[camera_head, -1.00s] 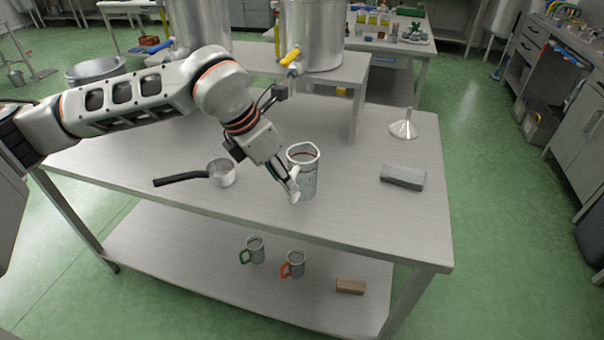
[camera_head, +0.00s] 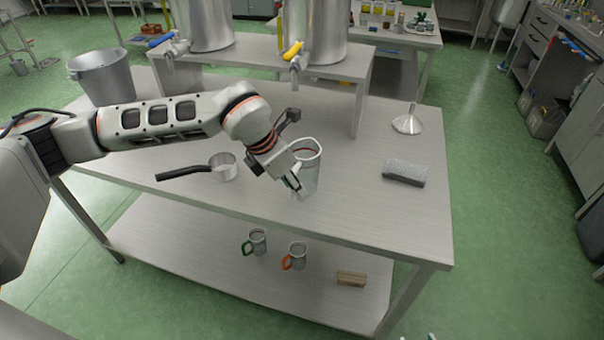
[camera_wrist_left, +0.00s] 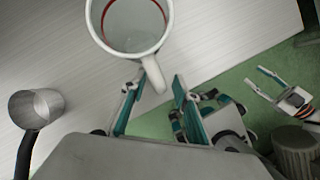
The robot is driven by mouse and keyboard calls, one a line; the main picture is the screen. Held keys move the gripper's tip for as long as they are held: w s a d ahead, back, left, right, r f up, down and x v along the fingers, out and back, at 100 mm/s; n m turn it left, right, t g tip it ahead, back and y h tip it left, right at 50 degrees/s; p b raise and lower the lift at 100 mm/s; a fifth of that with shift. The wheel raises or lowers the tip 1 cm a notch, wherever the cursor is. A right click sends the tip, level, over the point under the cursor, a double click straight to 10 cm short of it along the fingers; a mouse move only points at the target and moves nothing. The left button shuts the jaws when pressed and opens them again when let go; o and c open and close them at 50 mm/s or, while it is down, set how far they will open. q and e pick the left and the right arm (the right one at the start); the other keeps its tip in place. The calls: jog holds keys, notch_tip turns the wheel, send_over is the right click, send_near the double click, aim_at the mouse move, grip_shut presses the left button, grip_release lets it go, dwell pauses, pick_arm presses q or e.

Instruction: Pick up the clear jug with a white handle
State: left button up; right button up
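The clear jug (camera_head: 309,176) stands upright on the table, with a white rim. Its white handle (camera_wrist_left: 154,74) faces my left gripper. My left gripper (camera_head: 294,183) is at the handle's side of the jug and partly hides the handle in the head view. In the left wrist view my left gripper (camera_wrist_left: 156,84) is open, with the handle between its two fingertips; contact is not clear. My right gripper (camera_wrist_left: 262,84) shows at the right of the wrist view, open and empty, away from the table over the floor.
A saucepan (camera_head: 224,167) stands left of the jug. A grey block (camera_head: 404,173) and a funnel (camera_head: 408,121) are to the right. A raised shelf with steel tanks (camera_head: 314,30) is behind. Two mugs (camera_head: 257,242) and a wooden block (camera_head: 351,279) are on the lower shelf.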

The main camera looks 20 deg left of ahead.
pick_arm(q)
grip_shut()
jog(key=shift+r, duration=0.15)
